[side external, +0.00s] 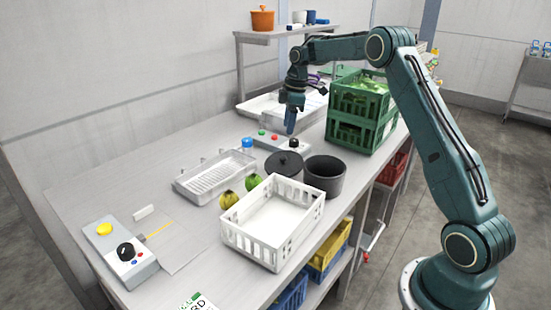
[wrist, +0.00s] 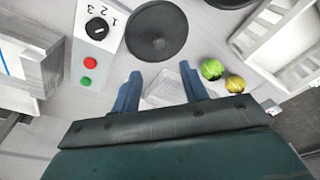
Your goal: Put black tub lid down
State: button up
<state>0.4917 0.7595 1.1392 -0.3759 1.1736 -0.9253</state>
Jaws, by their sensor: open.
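The black tub lid (side external: 285,163) is a round dark disc with a knob in its middle. It lies flat on the table beside the open black tub (side external: 325,177). In the wrist view the lid (wrist: 157,30) is at the top, beyond the fingertips and apart from them. My gripper (side external: 290,128) is above the table, behind the lid in the side view. In the wrist view my gripper (wrist: 158,75) has its blue fingers spread with nothing between them. The tub stands upright, and its edge shows at the top of the wrist view (wrist: 228,8).
A white crate (side external: 231,235) stands in front of the lid, with green and yellow round vegetables (side external: 253,182) beside it. A control box with a dial and buttons (wrist: 97,30) is close to the lid. Green crates (side external: 338,100) stand behind the tub.

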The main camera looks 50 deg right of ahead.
jog(key=r, duration=0.3)
jog(key=shift+s+d+r, duration=0.1)
jog(key=shift+s+d, duration=0.1)
jog(key=shift+a, duration=0.1)
dwell(0.4)
jog(key=s+a+r+m+t, duration=0.2)
jog(key=s+a+r+m, duration=0.2)
jog(key=s+a+r, duration=1.05)
jog(key=s+a+f+m+t, duration=0.1)
jog(key=s+a+f+m, duration=0.1)
jog(key=s, duration=0.8)
jog(key=s+a+f+m+t+h, duration=0.1)
jog(key=s+a+f+m, duration=0.2)
jog(key=s, duration=0.8)
jog(key=a+f, duration=0.2)
jog(key=a, duration=0.1)
jog(key=shift+a, duration=0.4)
